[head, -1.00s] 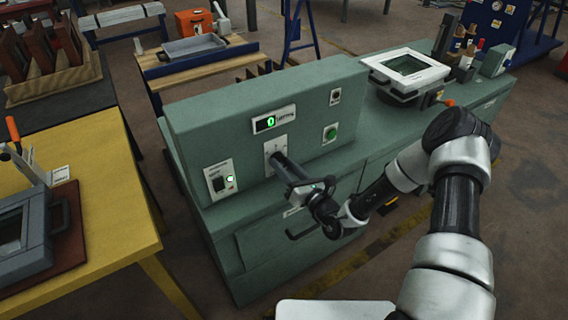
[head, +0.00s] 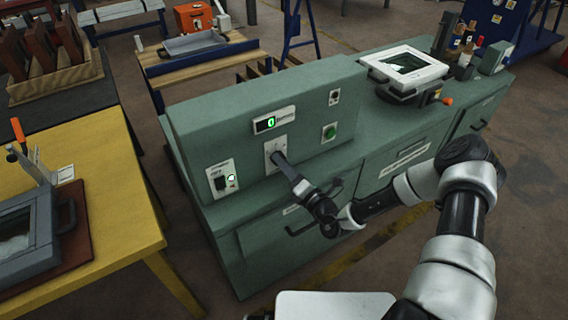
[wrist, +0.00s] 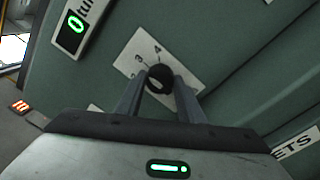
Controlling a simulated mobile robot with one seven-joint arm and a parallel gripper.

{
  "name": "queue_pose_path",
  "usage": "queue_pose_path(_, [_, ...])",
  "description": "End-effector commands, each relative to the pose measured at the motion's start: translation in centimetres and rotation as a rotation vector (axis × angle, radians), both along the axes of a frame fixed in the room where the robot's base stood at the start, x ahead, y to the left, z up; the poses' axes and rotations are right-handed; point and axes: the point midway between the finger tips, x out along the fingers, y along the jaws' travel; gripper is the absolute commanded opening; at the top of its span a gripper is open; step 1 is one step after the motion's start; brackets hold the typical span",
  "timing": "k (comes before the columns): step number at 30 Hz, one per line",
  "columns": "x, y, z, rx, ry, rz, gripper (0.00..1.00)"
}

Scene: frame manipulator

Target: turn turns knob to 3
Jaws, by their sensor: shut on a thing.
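The turns knob (wrist: 160,76) is a small black round knob on a white dial plate (wrist: 142,50). The numbers 3 and 4 and part of a 2 show on the plate. In the head view the plate (head: 270,146) is on the front of the green machine, the knob mostly hidden by my gripper. My gripper (wrist: 162,88) is shut on the knob, one finger on each side. The turns display (wrist: 76,22) shows a green 0, and it also reads 0 in the head view (head: 270,123).
A green button (head: 330,133) and a small black control (head: 335,97) are to the right. A white-framed unit (head: 405,66) stands on the machine's right part. A yellow table (head: 110,170) is at left.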

Motion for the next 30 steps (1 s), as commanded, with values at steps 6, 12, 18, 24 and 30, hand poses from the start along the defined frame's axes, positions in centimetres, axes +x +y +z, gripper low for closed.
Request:
queue_pose_path(6, [-0.1, 0.0, -0.2, 0.006, 0.007, 0.001, 0.12])
queue_pose_path(12, [-0.1, 0.0, -0.2, 0.006, 0.007, 0.001, 0.12])
queue_pose_path(18, [-0.1, 0.0, -0.1, 0.006, 0.006, 0.001, 0.53])
queue_pose_path(24, [-0.1, 0.0, -0.1, 0.005, 0.005, 0.001, 0.53])
queue_pose_path(30, [-1.5, -1.1, -0.1, 0.005, 0.006, -0.002, 0.53])
